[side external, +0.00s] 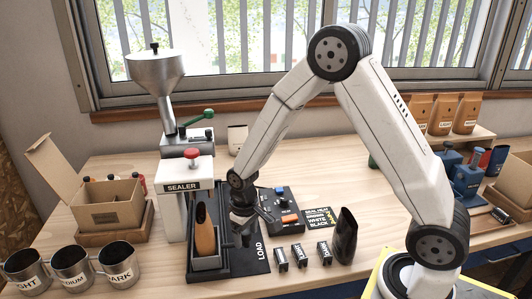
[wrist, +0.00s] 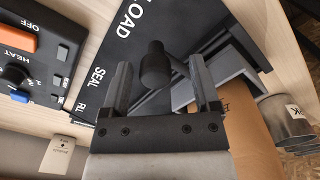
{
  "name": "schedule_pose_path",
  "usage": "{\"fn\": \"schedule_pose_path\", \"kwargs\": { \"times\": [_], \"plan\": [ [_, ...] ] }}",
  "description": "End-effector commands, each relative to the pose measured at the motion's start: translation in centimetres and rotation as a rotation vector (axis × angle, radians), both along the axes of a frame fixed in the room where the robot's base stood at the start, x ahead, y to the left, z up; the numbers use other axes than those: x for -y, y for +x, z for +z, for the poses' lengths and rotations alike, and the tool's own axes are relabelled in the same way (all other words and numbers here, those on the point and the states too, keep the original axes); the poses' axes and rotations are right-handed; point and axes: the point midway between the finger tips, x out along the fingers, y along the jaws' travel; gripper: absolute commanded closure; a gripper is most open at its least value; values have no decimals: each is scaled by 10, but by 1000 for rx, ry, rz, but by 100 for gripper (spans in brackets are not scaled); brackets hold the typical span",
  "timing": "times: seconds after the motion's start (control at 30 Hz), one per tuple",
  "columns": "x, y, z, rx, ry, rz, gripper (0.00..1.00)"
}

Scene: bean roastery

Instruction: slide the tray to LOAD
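The grey tray (side external: 207,263) holds an upright brown bag (side external: 205,238) and sits on a black slide base (side external: 258,269) in front of the sealer. The base is marked LOAD at its near end, with SEAL and FILL farther along in the wrist view. The tray's grey wall (wrist: 222,82) and a black round knob (wrist: 155,66) show in the wrist view. My gripper (wrist: 163,78) is open, its two fingers on either side of the knob with gaps visible. In the side view my gripper (side external: 242,226) is low, just right of the bag. I cannot tell the tray's exact mark.
The sealer (side external: 186,185) and funnel (side external: 156,75) stand behind. Right of the base are a control box (side external: 279,209), several small black blocks (side external: 299,256) and a dark bag (side external: 344,236). Metal cups (side external: 72,268) and an open carton (side external: 108,205) stand left.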

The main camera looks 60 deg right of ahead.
Motion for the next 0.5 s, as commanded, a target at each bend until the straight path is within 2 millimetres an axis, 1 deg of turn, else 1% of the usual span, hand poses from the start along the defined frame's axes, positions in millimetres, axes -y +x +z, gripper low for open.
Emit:
{"fn": "schedule_pose_path", "kwargs": {
  "times": [0.27, 0.5],
  "plan": [
    [1, 1, 1, 3, -1, -1, 21],
    [2, 2, 13, 5, -1, -1, 21]
  ]
}}
